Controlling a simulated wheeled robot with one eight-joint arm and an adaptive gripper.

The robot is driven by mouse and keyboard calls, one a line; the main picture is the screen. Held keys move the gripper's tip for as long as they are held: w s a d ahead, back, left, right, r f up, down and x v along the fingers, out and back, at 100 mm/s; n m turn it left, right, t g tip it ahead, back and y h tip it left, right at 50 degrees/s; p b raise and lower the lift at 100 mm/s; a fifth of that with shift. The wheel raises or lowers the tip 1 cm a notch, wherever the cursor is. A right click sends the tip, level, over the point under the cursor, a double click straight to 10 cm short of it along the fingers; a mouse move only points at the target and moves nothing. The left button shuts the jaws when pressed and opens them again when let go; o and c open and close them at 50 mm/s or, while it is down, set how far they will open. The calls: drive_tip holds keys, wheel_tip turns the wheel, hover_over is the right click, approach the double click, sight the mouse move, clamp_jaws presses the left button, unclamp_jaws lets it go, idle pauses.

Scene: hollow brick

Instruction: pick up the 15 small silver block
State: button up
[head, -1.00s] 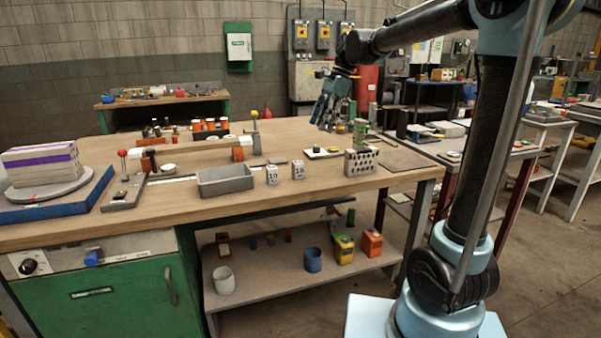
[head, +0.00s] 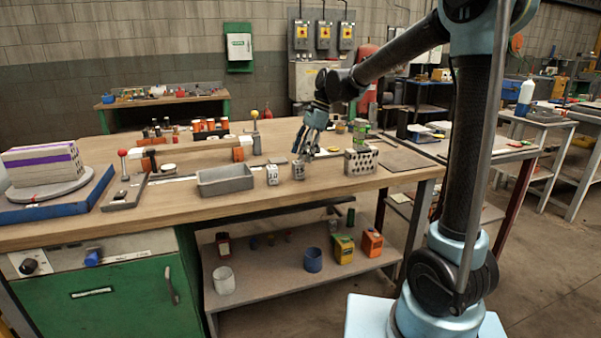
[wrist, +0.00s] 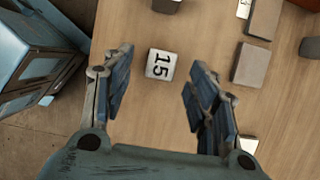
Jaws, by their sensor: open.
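The small silver block marked 15 (wrist: 160,64) shows in the wrist view, lying between and just beyond my two open fingers, on the wooden bench top. In the head view it is the right one (head: 298,171) of two small pale blocks near the bench front. My gripper (head: 304,153) is above and slightly behind it, pointing down. The gripper is open and empty. No contact with the block is visible.
The other small block (head: 272,175) stands to its left, beside a grey tray (head: 226,180). A perforated brick (head: 361,162) stands to the right. Small grey pieces (wrist: 250,65) lie nearby in the wrist view. Bare wood lies around the block.

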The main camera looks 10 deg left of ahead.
sight(300, 162)
drive_tip(key=shift+w+x, duration=0.2)
drive_tip(key=shift+x, duration=1.25)
drive_tip(key=shift+w+x, duration=0.2)
drive_tip(key=shift+x, duration=1.25)
drive_tip(key=shift+d+f, duration=0.1)
drive_tip(key=shift+d, duration=0.15)
clamp_jaws()
